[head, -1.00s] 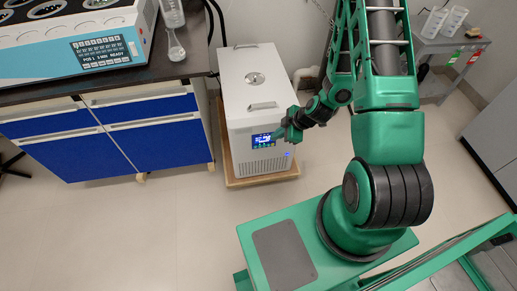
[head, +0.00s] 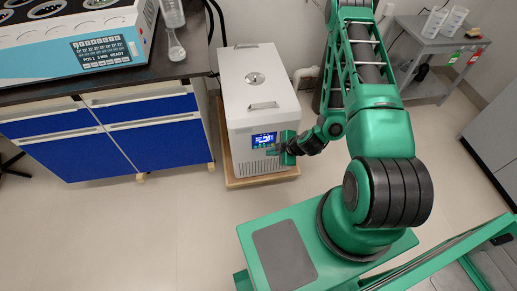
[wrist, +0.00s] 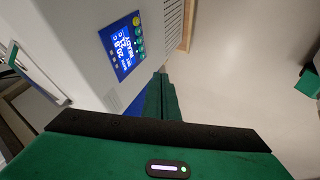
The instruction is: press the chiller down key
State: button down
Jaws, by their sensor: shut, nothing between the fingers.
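The chiller (head: 237,112) is a white box with a lit blue display (head: 264,137) on its front. In the wrist view the display (wrist: 121,43) appears rotated. A yellow round key (wrist: 137,20) and several green round keys (wrist: 140,42) line one edge of the panel. Their markings are too small to read, so I cannot tell which is the down key. My gripper (head: 270,149) is shut and empty, just in front of the panel's lower part. In the wrist view the fingertips (wrist: 160,76) lie close to the key edge; contact cannot be told.
The chiller stands on a wooden base (head: 262,181) on the floor. A grey cart (head: 440,50) stands at back right. The floor before the chiller is clear.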

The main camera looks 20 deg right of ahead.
send_near(256, 147)
jog(key=shift+s+a+x, duration=0.15)
jog(key=shift+x, duration=0.9)
jog(key=shift+s+a+x, duration=0.1)
jog(key=shift+x, duration=0.9)
jog(key=shift+s+a+x, duration=0.15)
jog(key=shift+x, duration=0.9)
jog(key=shift+f, duration=0.1)
